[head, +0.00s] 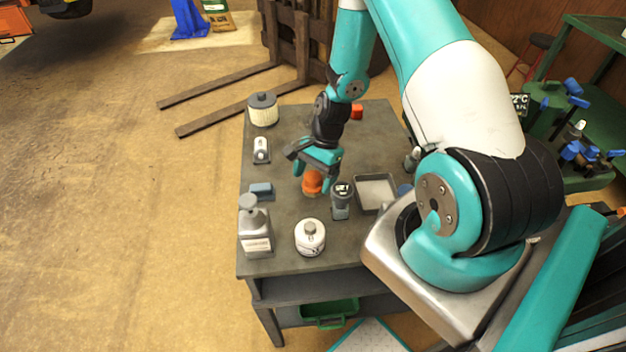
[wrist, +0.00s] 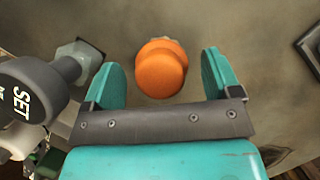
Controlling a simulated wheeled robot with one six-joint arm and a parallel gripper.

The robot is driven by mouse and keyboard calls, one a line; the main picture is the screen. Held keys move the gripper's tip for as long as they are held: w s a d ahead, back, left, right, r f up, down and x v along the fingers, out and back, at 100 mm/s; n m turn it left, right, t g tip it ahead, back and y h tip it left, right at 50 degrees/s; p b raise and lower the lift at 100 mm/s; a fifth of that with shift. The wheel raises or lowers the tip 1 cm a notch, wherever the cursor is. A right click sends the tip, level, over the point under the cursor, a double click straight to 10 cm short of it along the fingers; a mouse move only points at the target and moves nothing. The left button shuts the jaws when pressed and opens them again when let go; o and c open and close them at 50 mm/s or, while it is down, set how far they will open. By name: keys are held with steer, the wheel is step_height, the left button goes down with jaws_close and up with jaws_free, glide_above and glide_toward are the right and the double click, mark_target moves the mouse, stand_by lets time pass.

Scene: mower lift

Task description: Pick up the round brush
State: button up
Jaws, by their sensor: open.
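An orange round-topped thing (head: 313,182), probably the round brush, stands on the grey workbench (head: 350,231). In the wrist view the orange thing (wrist: 161,70) shows its round top, with a small paler part behind it; its lower part is hidden. My gripper (head: 313,176) is open, pointing down at it. In the wrist view the teal fingers of my gripper (wrist: 162,75) stand to either side of the orange top, with clear gaps on both sides. I cannot tell how far down the fingers reach.
Close right of the orange thing stands a grey canister (head: 342,199), then a metal tray (head: 376,193). A blue-grey block (head: 261,191), a grey pump bottle (head: 255,228) and a white round can (head: 310,238) stand left and in front. A ribbed filter (head: 263,109) is at the back left.

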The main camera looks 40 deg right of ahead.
mark_target(312, 177)
steer(key=shift+x, duration=0.95)
steer(key=shift+c, duration=0.2)
steer(key=c, duration=1)
step_height(312, 177, up, 20)
steer(key=shift+b, duration=0.6)
